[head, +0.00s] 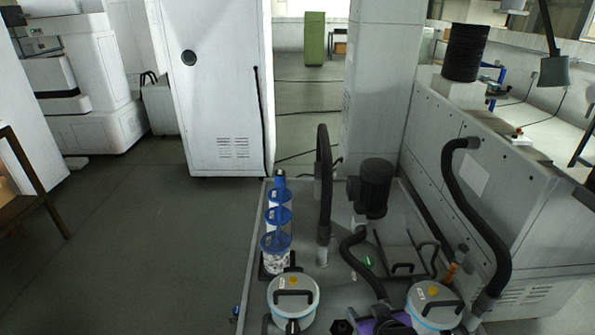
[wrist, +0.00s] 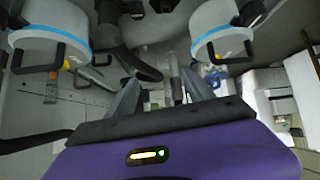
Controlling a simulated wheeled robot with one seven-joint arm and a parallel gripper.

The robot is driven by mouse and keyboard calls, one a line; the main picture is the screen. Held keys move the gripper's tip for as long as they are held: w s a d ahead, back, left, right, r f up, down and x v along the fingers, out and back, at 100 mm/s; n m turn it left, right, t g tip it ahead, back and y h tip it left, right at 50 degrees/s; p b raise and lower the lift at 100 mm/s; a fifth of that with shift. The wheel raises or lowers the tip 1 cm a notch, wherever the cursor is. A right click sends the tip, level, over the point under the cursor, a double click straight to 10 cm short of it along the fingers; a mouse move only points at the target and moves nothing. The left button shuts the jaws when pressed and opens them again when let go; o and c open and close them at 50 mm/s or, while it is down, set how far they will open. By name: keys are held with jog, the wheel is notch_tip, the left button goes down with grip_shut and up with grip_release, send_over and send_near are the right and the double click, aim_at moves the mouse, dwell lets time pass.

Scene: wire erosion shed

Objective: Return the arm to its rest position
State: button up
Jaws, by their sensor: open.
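My gripper (wrist: 162,90) shows in the wrist view, beyond the purple wrist housing. Its two grey fingers stand apart with nothing between them. In the head view only a purple part of my wrist (head: 388,326) shows at the bottom edge, between two white canisters; the fingers are hidden there. The left canister (head: 293,300) and right canister (head: 434,306) have blue bands and black handles. In the wrist view canisters also appear at the upper left (wrist: 47,28) and upper right (wrist: 213,30), clear of the fingers.
A clear column with blue rings (head: 277,225), a black hose (head: 324,190) and a dark motor (head: 372,190) stand on the grey platform. A thick hose (head: 470,205) arches at the right beside a grey machine (head: 500,180). Open floor (head: 150,240) lies at the left.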

jog(key=s+r+t, duration=0.1)
jog(key=s+r, duration=0.3)
jog(key=s, duration=1)
jog(key=s+d+r+m+t+b, duration=0.1)
jog(key=s+r, duration=0.4)
jog(key=s, duration=0.9)
jog(key=s+d+r+m+t+b, duration=0.1)
jog(key=s+r+t, duration=0.2)
jog(key=s, duration=1)
jog(key=shift+s+d+r+h, duration=0.2)
jog(key=shift+s+r+h, duration=0.15)
jog(key=shift+r, duration=0.3)
